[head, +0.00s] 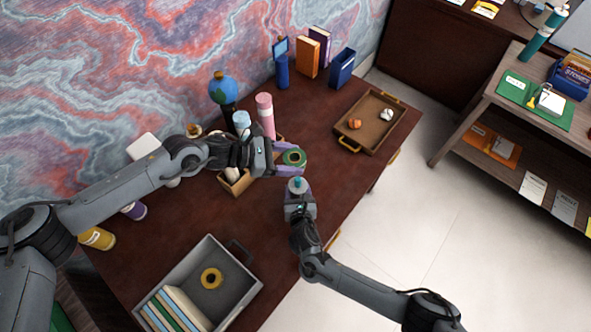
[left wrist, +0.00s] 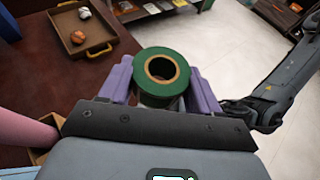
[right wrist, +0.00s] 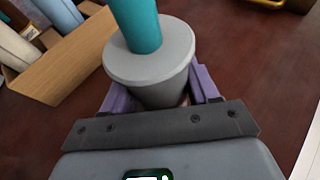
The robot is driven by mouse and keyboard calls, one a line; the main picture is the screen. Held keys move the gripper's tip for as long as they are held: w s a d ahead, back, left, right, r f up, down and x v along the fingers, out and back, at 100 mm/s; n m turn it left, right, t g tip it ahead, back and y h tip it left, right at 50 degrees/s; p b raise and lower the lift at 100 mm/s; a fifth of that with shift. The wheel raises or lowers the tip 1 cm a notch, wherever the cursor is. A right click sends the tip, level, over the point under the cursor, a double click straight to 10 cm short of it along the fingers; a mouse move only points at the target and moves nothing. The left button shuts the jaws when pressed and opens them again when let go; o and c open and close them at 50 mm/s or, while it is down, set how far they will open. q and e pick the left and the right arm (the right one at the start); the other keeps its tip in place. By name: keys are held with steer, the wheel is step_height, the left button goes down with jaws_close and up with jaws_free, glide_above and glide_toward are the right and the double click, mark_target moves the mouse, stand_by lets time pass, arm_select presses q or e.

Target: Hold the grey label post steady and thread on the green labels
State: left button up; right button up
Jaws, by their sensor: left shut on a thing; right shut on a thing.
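My left gripper (head: 290,158) is shut on a green label (head: 294,157), a thick ring with a tan inner rim and an open hole. The green label (left wrist: 161,72) sits between the purple fingers in the left wrist view. My right gripper (head: 298,190) is shut on the grey label post (right wrist: 150,60), which has a wide round grey flange, a tapered grey body and a teal rod (right wrist: 137,22) rising from it. In the head view the post (head: 297,184) is just below the green label, apart from it in the picture. Its lower end is hidden by my right gripper.
A brown tray (head: 345,131) with two small items lies at the right of the desk.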

arm_select(q)
glide_above(296, 179)
steer(key=a, duration=0.1)
step_height(296, 179, down, 4)
steer(key=f, duration=0.1)
steer(key=shift+d+r+m+g, duration=0.1)
steer(key=shift+d+m+g, duration=0.05)
steer(key=shift+m+g, duration=0.15)
steer(key=shift+f, duration=0.25)
steer(key=shift+f, duration=2.6)
steer(key=shift+f, duration=0.3)
steer(key=o, duration=1.1)
